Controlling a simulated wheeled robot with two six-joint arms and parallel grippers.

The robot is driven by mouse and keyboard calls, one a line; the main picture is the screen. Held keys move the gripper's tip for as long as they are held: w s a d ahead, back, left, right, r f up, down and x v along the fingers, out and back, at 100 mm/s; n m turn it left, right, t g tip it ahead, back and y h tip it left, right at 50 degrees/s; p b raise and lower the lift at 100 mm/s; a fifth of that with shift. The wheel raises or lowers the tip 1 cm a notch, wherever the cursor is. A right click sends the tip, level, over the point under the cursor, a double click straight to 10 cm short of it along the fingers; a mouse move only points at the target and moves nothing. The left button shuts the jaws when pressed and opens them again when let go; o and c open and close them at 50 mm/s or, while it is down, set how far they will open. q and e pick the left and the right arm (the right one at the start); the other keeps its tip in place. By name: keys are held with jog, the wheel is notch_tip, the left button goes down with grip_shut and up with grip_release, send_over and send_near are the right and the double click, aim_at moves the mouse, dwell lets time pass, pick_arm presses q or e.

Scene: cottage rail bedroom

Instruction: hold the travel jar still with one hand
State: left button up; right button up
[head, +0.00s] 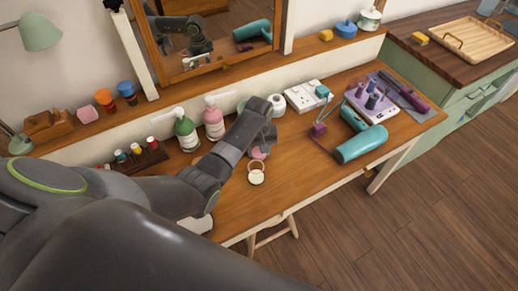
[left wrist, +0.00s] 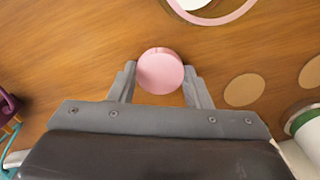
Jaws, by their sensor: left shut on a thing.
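The travel jar appears to be the small round pink pot between my left fingers in the left wrist view (left wrist: 160,71). In the head view the pink pot (head: 258,153) shows just under my left gripper (head: 264,142), partly hidden by it. My left gripper, also in the left wrist view (left wrist: 159,88), is shut on the pot, one finger on each side. The pot looks upright on the wooden table; its underside is hidden. A wider pale pot with a pinkish rim (head: 256,175) stands just in front of it. My right gripper is not in view.
Green (head: 186,130) and pink (head: 214,120) pump bottles stand behind my left gripper. A white roll (head: 277,105) and a white box (head: 303,96) are close by. A teal hair dryer (head: 361,145) lies to the right.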

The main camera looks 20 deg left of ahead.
pick_arm(q)
jog(key=shift+f, duration=0.15)
jog(key=o, duration=1.1)
